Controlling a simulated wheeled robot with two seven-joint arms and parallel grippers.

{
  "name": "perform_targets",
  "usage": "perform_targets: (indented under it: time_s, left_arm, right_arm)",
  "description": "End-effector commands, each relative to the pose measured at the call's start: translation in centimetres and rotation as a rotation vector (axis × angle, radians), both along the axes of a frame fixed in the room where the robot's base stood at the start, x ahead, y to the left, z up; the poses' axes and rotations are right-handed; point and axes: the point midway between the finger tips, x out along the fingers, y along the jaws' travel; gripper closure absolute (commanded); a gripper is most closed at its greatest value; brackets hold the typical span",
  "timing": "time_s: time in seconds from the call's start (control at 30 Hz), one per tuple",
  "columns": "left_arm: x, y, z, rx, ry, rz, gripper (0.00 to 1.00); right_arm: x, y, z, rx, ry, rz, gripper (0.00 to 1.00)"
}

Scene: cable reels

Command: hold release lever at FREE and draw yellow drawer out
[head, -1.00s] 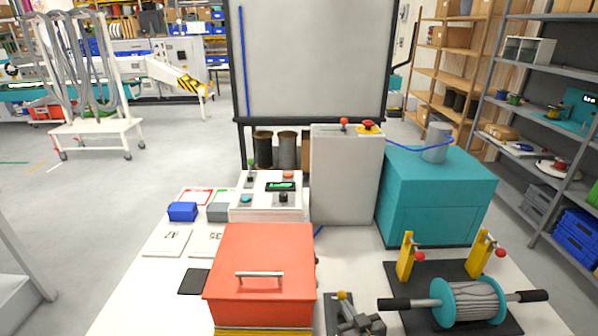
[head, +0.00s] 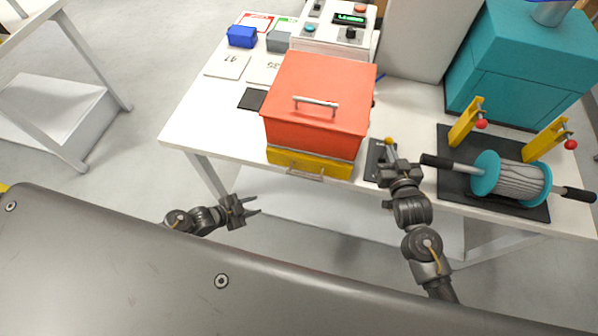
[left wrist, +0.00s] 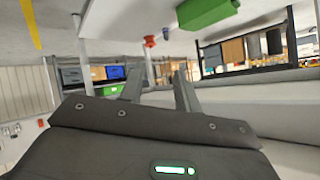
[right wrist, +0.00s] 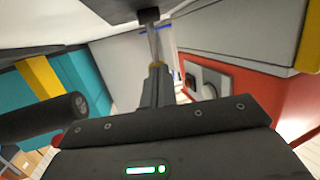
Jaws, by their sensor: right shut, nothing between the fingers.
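The yellow drawer (head: 282,158) sits under the red box (head: 318,92), looks shut, and has a metal handle (head: 305,177) on its front. The release lever's yellow knob (head: 388,141) stands right of the box over a dark plate (head: 373,158). My right gripper (head: 392,165) is shut and empty at the lever; in the right wrist view the fingers (right wrist: 158,75) point at the knob and metal rod (right wrist: 153,43). Whether they touch is unclear, and the lever's markings are unreadable. My left gripper (head: 252,206) is open and empty, below and left of the handle, off the table edge.
A cable drum (head: 510,178) with black handles lies close to the right of my right gripper, before yellow posts (head: 466,121). A control box (head: 330,38) and a teal cabinet (head: 520,75) stand behind. The space before the drawer is free, beyond the white table edge (head: 215,150).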

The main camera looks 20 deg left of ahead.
Motion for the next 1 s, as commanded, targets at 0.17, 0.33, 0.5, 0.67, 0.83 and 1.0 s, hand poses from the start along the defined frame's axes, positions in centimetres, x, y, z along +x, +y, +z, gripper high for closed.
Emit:
perform_targets:
  time_s: [0.17,0.33,0.5,0.67,0.83,1.0]
  left_arm:
    - [3.5,-2.9,12.7,-0.007,-0.367,-0.381,0.68]
    - [2.6,-4.0,19.9,0.008,-0.575,-0.635,0.68]
    - [1.7,-4.2,22.6,0.017,-0.657,-0.745,0.68]
    - [1.6,-4.3,22.8,0.017,-0.665,-0.757,0.68]
    - [2.2,-5.8,22.5,0.015,-0.667,-0.754,0.68]
    - [3.2,-8.8,21.8,0.014,-0.666,-0.753,0.68]
  right_arm:
    - [0.0,0.0,0.0,0.0,-0.001,0.0,1.0]
    - [0.0,0.0,0.0,0.0,-0.001,0.0,1.0]
    - [0.0,0.0,0.0,0.0,-0.001,0.0,1.0]
    - [0.0,0.0,0.0,0.0,-0.001,0.0,1.0]
    - [0.0,0.0,0.0,0.0,-0.001,0.0,1.0]
    - [0.0,0.0,0.1,0.0,-0.001,0.0,1.0]
